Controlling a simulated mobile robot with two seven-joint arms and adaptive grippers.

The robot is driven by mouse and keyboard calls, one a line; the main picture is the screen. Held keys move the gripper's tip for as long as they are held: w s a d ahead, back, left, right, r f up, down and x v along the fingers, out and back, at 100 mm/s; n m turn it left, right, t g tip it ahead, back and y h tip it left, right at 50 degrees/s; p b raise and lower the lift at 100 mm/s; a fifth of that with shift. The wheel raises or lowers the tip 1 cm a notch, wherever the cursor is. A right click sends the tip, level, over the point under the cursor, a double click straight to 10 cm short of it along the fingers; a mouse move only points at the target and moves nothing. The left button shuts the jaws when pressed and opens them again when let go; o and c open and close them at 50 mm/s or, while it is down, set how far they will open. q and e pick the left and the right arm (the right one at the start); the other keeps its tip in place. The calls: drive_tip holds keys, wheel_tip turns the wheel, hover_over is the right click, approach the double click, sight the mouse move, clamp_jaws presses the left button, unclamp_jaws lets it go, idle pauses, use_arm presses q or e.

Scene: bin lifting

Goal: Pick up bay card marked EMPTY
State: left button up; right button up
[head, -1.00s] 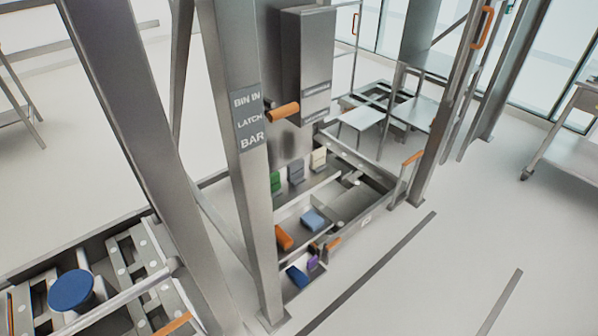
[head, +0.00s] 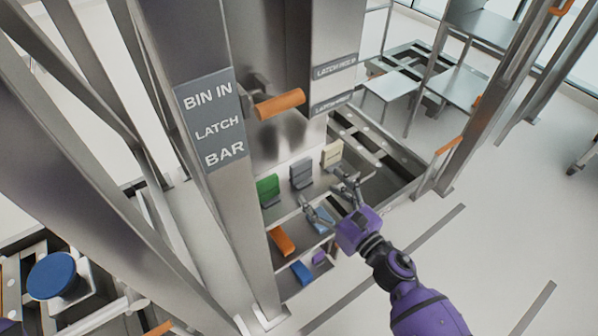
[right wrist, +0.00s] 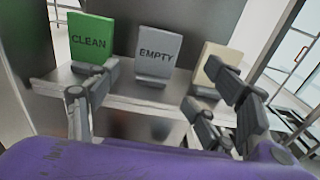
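The grey bay card marked EMPTY (head: 301,173) stands upright in a holder on a shelf, between a green card and a cream card. Its lettering reads clearly in the right wrist view (right wrist: 157,48). The green card (head: 267,187) reads CLEAN in the right wrist view; the cream card (head: 332,152) shows no readable word. My right gripper (head: 328,199) is open and empty in front of the shelf, its fingers spread and apart from the EMPTY card. In the right wrist view the fingers lie left and right of that card. My left gripper is not in view.
An orange handle (head: 279,104) sticks out above the cards. A steel post with a BIN IN LATCH BAR sign (head: 211,119) stands to their left. Lower shelves hold an orange block (head: 281,241) and blue blocks (head: 301,272). Open floor lies to the right.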

sight(303, 173)
drive_tip(key=shift+w+a+r, duration=0.2)
drive_tip(key=shift+w+a, duration=0.15)
drive_tip(key=shift+a, duration=0.05)
drive_tip(key=p+x, duration=0.1)
drive_tip(key=x, duration=0.5)
drive_tip(key=shift+a+r, duration=0.1)
drive_tip(key=shift+a, duration=0.25)
drive_tip(key=shift+w+a, duration=0.1)
drive_tip(key=shift+w, duration=0.1)
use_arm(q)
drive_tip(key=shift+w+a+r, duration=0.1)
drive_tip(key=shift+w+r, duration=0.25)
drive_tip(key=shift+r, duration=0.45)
use_arm(e)
drive_tip(key=shift+s, duration=0.1)
drive_tip(key=shift+c, duration=0.3)
drive_tip(key=c, duration=1.6)
